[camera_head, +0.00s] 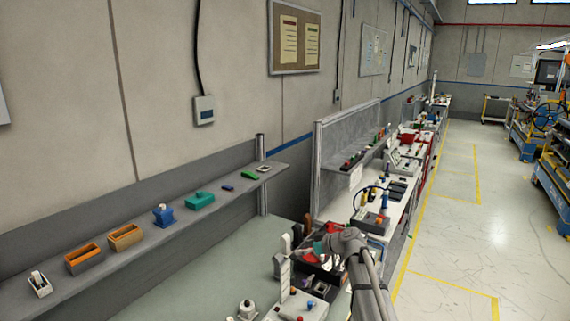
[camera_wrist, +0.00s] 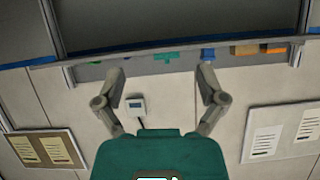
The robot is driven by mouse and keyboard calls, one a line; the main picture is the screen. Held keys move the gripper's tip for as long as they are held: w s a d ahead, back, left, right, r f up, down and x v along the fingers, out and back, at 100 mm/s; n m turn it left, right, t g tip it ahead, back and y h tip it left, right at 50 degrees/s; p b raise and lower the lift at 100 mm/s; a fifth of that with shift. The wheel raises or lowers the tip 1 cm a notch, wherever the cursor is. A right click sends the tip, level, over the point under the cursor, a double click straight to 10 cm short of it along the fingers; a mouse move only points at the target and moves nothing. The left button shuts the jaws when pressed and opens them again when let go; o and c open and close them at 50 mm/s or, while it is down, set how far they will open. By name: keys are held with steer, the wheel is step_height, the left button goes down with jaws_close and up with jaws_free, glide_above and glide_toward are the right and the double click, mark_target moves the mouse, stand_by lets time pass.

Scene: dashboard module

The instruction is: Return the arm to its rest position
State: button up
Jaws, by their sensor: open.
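My arm (camera_head: 362,265) rises from the lower middle of the head view and bends left over the workbench. My gripper (camera_wrist: 160,75) shows in the wrist view with its two fingers wide apart and nothing between them. Its teal body fills the lower middle of that view. In the head view the gripper end is small and partly merges with the items on the bench behind it, so its fingers are hard to make out there. The wrist view looks toward the wall and shelf upside down.
A grey shelf (camera_head: 140,256) along the wall bears orange bins (camera_head: 126,238), a blue item (camera_head: 163,215) and a teal item (camera_head: 201,200). The bench (camera_head: 215,266) below holds a dark tray and small parts near my arm. Open floor (camera_head: 450,230) lies to the right.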

steer(key=s+d+f+m+g+h+b, duration=0.2)
steer(key=s+f+b, duration=0.4)
steer(key=s+f, duration=0.4)
steer(key=s+d+f+m+g+h+b, duration=0.2)
steer(key=s+d+f+m+h+b, duration=0.3)
steer(key=s+f, duration=0.5)
steer(key=s+d+f+m+g+h+b, duration=0.2)
steer(key=s+d+f+m+h+b, duration=0.1)
steer(key=s+f+b, duration=0.6)
steer(key=shift+s+d+f+m+h, duration=0.4)
steer(key=shift+s+f+m, duration=0.15)
steer(key=shift+f, duration=0.2)
